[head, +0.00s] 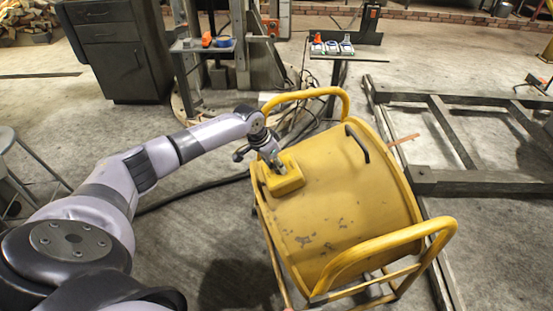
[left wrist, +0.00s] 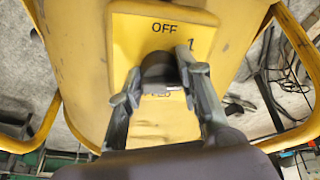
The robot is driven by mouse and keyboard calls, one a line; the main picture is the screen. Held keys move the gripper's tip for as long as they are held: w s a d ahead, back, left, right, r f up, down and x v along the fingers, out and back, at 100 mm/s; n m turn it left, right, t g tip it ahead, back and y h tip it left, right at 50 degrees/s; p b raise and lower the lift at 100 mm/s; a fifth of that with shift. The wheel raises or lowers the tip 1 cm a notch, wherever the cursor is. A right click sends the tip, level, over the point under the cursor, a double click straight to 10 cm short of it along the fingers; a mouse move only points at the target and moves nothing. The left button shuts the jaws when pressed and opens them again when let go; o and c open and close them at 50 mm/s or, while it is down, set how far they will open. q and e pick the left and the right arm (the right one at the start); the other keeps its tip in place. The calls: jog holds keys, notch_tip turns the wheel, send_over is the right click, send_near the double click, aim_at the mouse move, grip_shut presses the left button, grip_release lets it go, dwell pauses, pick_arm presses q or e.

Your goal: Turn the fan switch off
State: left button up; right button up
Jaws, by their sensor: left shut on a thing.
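The yellow drum fan (head: 345,195) stands on the floor in a yellow tube frame, right of centre in the head view. A yellow switch box (head: 288,183) sits on its upper left side. In the left wrist view the box face (left wrist: 130,40) carries the word OFF at its top and a 1 to the right; lettering below is mostly hidden. A dark switch knob (left wrist: 158,66) is in the middle of the face. My left gripper (head: 276,165) is at the box, its fingers on either side of the knob and shut on it. My right gripper is not in view.
Yellow tube handles (head: 390,250) rise at both ends of the fan. A metal frame (head: 470,180) lies on the floor to the right. A small table (head: 345,58) and a dark cabinet (head: 125,65) stand behind. Bare concrete lies between the cabinet and my left arm.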

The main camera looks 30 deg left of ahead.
pick_arm(q)
jog(key=n+p, duration=0.4)
jog(key=p, duration=0.1)
jog(key=n+p, duration=0.2)
jog(key=shift+d+r, duration=0.15)
jog(key=shift+r, duration=0.1)
jog(key=shift+n+y+p, duration=0.3)
jog(key=shift+n+p, duration=0.7)
jog(key=shift+n, duration=0.2)
jog(key=n+p, duration=0.2)
jog(key=n, duration=0.1)
jog(key=shift+f+g, duration=0.1)
jog(key=shift+g, duration=0.2)
jog(key=shift+w+n+p, duration=0.1)
jog(key=shift+n+p, duration=0.9)
jog(key=shift+n, duration=1.1)
jog(key=shift+f, duration=0.1)
jog(key=o, duration=1.1)
jog(key=shift+o, duration=0.2)
